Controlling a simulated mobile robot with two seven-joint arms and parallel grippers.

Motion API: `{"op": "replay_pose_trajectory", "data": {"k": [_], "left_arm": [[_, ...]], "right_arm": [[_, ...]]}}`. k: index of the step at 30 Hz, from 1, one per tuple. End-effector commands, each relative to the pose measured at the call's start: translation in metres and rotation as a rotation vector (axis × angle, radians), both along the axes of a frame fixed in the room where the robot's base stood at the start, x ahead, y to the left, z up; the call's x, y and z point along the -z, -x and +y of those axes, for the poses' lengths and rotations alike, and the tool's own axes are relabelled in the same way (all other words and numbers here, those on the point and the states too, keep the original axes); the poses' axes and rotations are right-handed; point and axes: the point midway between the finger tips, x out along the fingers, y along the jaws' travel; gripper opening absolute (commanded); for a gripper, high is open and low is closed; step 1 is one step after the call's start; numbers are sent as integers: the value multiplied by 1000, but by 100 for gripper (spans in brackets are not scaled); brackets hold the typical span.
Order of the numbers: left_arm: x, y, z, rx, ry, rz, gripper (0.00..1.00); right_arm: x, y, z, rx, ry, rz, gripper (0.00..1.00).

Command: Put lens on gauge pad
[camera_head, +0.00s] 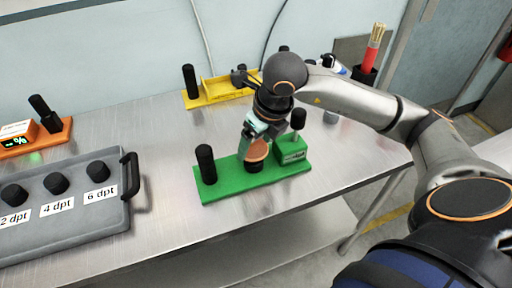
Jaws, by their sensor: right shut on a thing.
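My right gripper (250,142) points down over the green gauge (228,181) near the middle of the table. It is shut on a round orange-brown piece, which looks like the lens (259,151). The lens is directly above or on a short black round pad (254,167) on the green base; I cannot tell whether they touch. The gripper hides part of the lens. My left gripper is not in view.
A grey tray (125,222) with several black knobs and dpt labels lies at the left. An orange device (55,137) stands behind it. A yellow fixture (196,101) is at the back, and a black holder (364,76) at the back right. Bare metal table lies between them.

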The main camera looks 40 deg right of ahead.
Motion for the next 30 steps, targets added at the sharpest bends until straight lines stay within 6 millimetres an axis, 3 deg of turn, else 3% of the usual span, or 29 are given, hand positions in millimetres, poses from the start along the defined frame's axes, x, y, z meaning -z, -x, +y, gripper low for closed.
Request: {"op": "replay_pose_trajectory", "data": {"k": [4, 17, 18, 22, 30], "left_arm": [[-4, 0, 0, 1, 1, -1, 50], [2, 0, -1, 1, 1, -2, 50], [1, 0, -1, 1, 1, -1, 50], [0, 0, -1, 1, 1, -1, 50], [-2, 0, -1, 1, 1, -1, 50]], "right_arm": [[18, 2, 0, -2, 1, 4, 33], [25, 1, 1, -2, 0, 0, 33], [24, 1, 1, -2, 0, 0, 88], [23, 1, 1, -2, 0, 0, 100], [21, 1, 1, -2, 0, 0, 100]]}}
